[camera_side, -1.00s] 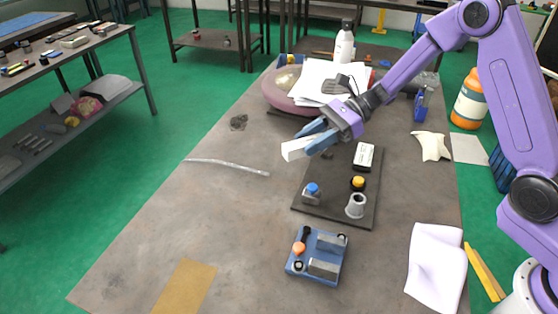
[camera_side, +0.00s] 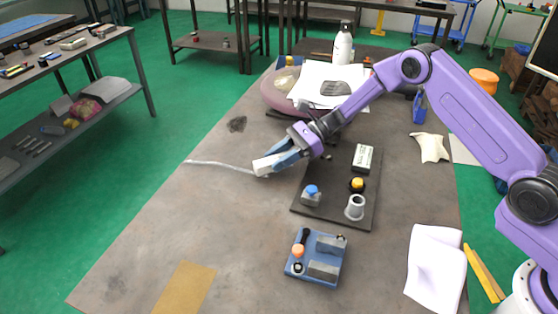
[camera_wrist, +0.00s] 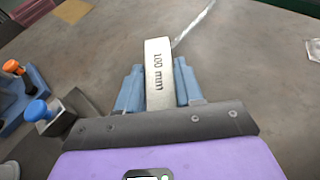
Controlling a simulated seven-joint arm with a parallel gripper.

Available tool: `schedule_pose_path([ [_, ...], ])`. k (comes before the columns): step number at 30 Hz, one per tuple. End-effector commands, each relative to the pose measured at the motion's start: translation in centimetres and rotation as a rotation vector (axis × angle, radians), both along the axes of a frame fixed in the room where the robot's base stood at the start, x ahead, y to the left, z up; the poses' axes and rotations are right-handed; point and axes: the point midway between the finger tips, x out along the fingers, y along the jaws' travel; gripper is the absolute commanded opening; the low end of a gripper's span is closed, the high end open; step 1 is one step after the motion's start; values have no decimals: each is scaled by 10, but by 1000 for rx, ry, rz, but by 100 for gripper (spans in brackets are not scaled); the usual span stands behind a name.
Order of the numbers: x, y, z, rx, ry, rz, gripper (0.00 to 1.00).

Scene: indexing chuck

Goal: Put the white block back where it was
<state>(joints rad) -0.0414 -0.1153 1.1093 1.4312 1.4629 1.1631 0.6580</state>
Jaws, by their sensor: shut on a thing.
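The white block (camera_side: 266,165) is held between the fingers of my gripper (camera_side: 279,161), which is shut on it. In the wrist view the block (camera_wrist: 159,75) reads "100 mm" and sticks out past the blue fingertips of my gripper (camera_wrist: 159,88). In the side view the block is at the left of the dark board (camera_side: 340,215), near the right end of a pale strip (camera_side: 222,166) on the table. I cannot tell whether the block touches the table.
The dark board carries a small white labelled block (camera_side: 363,157), a blue-knobbed part (camera_side: 311,195), a yellow-topped part (camera_side: 357,185) and a grey flanged cylinder (camera_side: 355,207). A blue fixture (camera_side: 317,257) stands in front. The table's left middle is clear.

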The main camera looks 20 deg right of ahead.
Motion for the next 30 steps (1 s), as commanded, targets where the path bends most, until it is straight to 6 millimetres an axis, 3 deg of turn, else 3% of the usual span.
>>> schedule_pose_path([
  [3,1,0,-10,2,-4,-1,0],
  [15,0,0,-14,2,-4,-1,0],
  [16,0,0,-14,1,-2,0,46],
  [18,0,0,-14,1,-2,0,62],
  [30,1,-6,-9,1,-3,-3,62],
])
